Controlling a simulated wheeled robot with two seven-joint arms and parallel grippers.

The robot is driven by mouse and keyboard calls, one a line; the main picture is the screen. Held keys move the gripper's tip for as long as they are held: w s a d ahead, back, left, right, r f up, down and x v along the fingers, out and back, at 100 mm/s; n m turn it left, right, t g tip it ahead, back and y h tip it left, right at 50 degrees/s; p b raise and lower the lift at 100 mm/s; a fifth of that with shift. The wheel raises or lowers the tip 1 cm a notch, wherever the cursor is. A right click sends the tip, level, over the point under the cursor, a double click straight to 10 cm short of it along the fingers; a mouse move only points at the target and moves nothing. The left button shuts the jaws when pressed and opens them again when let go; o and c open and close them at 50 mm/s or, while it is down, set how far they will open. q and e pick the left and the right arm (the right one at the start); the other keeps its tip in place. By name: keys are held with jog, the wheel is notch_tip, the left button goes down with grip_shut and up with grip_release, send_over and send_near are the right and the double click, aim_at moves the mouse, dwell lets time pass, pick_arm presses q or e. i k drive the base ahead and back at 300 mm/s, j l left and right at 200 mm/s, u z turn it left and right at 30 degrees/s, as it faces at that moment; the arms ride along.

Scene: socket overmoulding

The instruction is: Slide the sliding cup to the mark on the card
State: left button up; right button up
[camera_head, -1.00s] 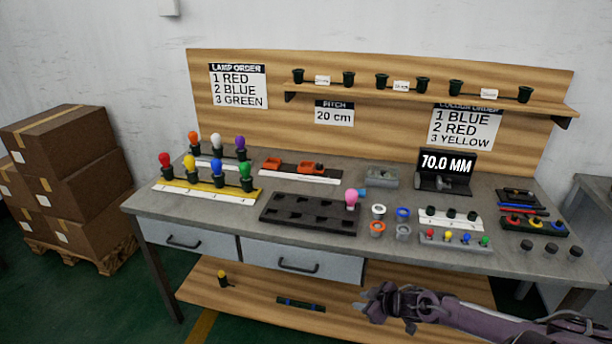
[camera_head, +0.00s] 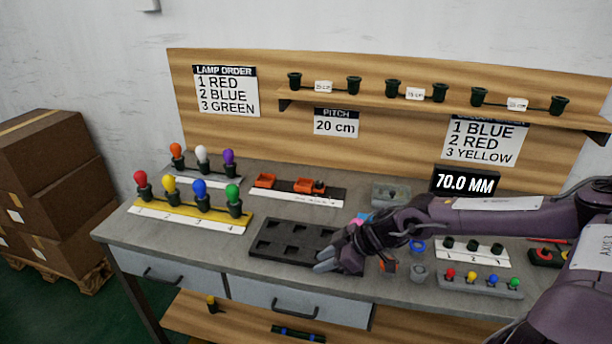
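A dark rail with a white scale strip (camera_head: 290,196) lies at the back of the bench. It carries an orange cup (camera_head: 265,181) at its left and another orange cup (camera_head: 303,186) near its middle, with a small dark part beside the latter; I cannot tell for sure which one slides. A card (camera_head: 336,122) on the backboard reads "PITCH 20 cm". My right gripper (camera_head: 336,262) is over the right end of the black tray, in front of the rail and apart from it. Its fingers point left and down; their gap is unclear. My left gripper is out of view.
The black tray (camera_head: 263,246) with empty pockets lies in front of the rail. A yellow lamp stand (camera_head: 170,212) with coloured bulbs is at left. My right arm hides part of the bench's right side, near the 70.0 MM display (camera_head: 465,183) and the button box (camera_head: 478,287).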

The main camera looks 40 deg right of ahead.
aim_at(303, 185)
jog(key=i+l, duration=1)
jog(key=l, duration=0.15)
